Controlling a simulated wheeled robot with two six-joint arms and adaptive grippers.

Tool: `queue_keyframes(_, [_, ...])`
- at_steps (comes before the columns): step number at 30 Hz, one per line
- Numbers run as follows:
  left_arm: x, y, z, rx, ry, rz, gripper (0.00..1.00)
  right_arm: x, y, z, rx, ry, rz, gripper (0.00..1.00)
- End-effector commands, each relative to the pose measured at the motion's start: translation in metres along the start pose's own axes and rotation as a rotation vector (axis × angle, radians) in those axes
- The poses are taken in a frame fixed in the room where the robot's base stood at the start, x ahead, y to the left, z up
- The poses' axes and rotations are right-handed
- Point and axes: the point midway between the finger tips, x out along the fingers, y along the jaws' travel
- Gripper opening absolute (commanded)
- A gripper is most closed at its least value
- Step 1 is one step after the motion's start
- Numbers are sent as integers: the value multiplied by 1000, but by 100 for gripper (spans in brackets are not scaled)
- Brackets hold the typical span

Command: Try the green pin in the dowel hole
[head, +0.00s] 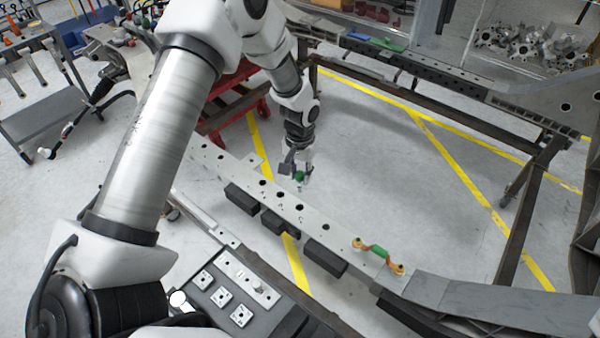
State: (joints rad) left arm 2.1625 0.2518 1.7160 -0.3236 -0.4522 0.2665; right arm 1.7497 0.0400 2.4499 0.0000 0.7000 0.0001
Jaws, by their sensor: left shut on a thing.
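My left gripper (301,181) reaches down from the top and is shut on the green pin (299,176). Only a small green part of the pin shows between the fingers. The grey chassis rail (312,222) runs diagonally below it, with several dark round holes along its top. One dark hole (299,207) lies just below the gripper in the picture. The pin appears apart from the rail, and I cannot tell its exact height. Which hole is the dowel hole is not clear. My right gripper is not in view.
An orange part with a green middle (379,252) lies on the rail to the right. Black blocks (325,257) sit along the rail's near side. A plate with square fittings (222,296) is at the front. Open floor lies beyond the rail, bounded by a second dark rail (430,75).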

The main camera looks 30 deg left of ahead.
Motion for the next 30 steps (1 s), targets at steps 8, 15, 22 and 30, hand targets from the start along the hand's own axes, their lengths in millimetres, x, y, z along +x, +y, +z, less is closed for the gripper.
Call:
queue_keyframes(8, [-24,0,0,0,0,0,0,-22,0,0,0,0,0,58])
queue_keyframes(15, [-42,0,0,0,0,0,0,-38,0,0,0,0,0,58])
queue_keyframes(22, [-52,0,0,0,0,0,0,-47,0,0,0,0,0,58])
queue_keyframes(30, [-50,0,0,0,0,0,0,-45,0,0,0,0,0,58])
